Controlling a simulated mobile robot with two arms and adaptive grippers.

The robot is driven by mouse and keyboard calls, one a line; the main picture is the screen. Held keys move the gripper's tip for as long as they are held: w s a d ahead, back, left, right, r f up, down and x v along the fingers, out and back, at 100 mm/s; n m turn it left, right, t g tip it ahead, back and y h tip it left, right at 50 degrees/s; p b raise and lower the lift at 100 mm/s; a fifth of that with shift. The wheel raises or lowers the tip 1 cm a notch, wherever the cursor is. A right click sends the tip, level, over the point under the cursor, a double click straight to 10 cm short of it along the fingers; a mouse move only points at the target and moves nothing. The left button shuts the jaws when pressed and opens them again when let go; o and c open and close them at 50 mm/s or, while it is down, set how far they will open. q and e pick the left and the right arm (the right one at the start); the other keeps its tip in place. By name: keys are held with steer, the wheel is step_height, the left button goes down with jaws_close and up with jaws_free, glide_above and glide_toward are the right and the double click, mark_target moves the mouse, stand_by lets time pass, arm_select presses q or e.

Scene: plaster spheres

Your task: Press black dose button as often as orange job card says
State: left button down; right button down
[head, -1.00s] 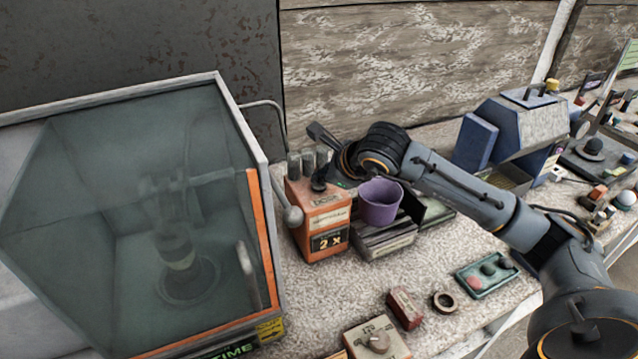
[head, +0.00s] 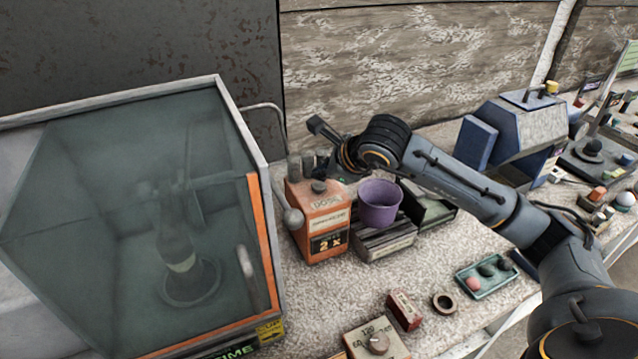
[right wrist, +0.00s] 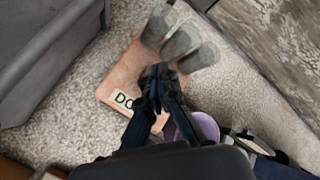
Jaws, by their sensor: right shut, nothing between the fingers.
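The orange dose box (head: 320,222) stands on the bench right of the glass-fronted cabinet, with a dark round button (head: 319,187) on top. A dark panel on its front reads "2 x" (head: 328,243); I cannot tell whether this is a separate card. My right gripper (head: 337,172) is shut and empty, behind and slightly right of the button, apart from it in the head view. In the right wrist view its closed fingertips (right wrist: 160,76) are over the box top (right wrist: 122,85), hiding the button and part of the lettering. My left gripper is not in view.
A purple cup (head: 379,204) stands close right of the box. Several grey cylinders (right wrist: 180,42) rise behind the box top. The glass-fronted cabinet (head: 130,200) fills the left. Bench (head: 350,290) in front of the box is clear up to a dial unit (head: 378,342).

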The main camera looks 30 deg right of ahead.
mark_target(322, 187)
steer(key=shift+r+p, duration=1.25)
steer(key=shift+r, duration=1.25)
